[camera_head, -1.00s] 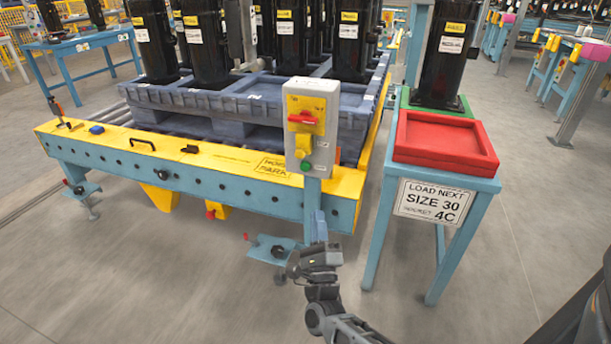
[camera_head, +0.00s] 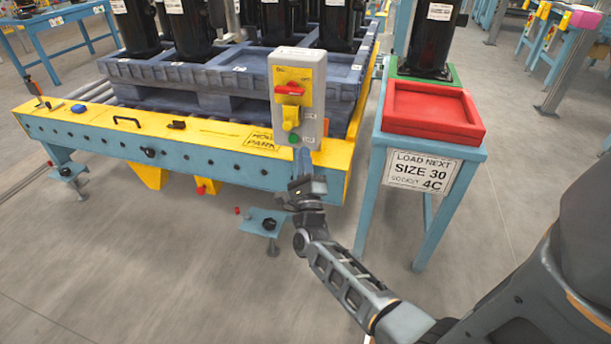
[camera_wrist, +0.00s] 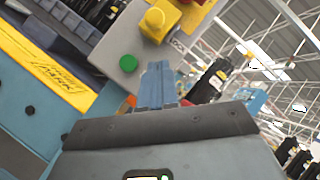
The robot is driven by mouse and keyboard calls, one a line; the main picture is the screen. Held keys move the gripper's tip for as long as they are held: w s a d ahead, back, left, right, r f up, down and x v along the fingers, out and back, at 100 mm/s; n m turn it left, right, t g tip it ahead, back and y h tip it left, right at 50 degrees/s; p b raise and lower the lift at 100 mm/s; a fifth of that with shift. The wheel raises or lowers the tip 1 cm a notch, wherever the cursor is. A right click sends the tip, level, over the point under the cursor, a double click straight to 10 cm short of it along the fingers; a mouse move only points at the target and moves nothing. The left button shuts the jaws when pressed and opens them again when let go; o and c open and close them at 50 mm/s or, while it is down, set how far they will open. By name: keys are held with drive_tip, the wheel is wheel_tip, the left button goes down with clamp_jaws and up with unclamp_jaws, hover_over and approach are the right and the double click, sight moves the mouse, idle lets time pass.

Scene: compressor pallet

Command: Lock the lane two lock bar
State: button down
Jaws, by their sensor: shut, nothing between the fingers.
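My gripper (camera_head: 302,160) has shut blue fingers with nothing between them. It points up at the lower edge of the grey control box (camera_head: 298,100), in front of the yellow conveyor edge. In the wrist view the shut fingertips (camera_wrist: 157,82) appear just below the box, near its green button (camera_wrist: 128,63); contact is unclear. The box carries a red switch (camera_head: 289,90), a yellow knob (camera_head: 290,125) and a green button. On the yellow rail (camera_head: 215,139) are a black handle (camera_head: 127,120) and a small lever at the far left (camera_head: 40,100). I cannot tell which part is the lane two lock bar.
A blue-grey pallet (camera_head: 230,88) with several black compressors sits behind the rail. A blue stand at right holds a red tray (camera_head: 432,110) and a sign (camera_head: 421,172). A blue foot bracket (camera_head: 265,222) stands out below my gripper. Open floor lies in front.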

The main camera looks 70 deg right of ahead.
sight(292, 123)
drive_tip(key=shift+w+d+r+p, duration=0.25)
drive_tip(key=shift+w+d+r, duration=0.05)
drive_tip(key=shift+w+r, duration=0.5)
drive_tip(key=shift+w+d+r+p, duration=0.2)
drive_tip(key=shift+w+d+r, duration=0.1)
drive_tip(key=shift+w+r, duration=0.5)
wheel_tip(292, 123, up, 4)
drive_tip(key=shift+f+p, duration=0.15)
drive_tip(key=shift+p, duration=0.65)
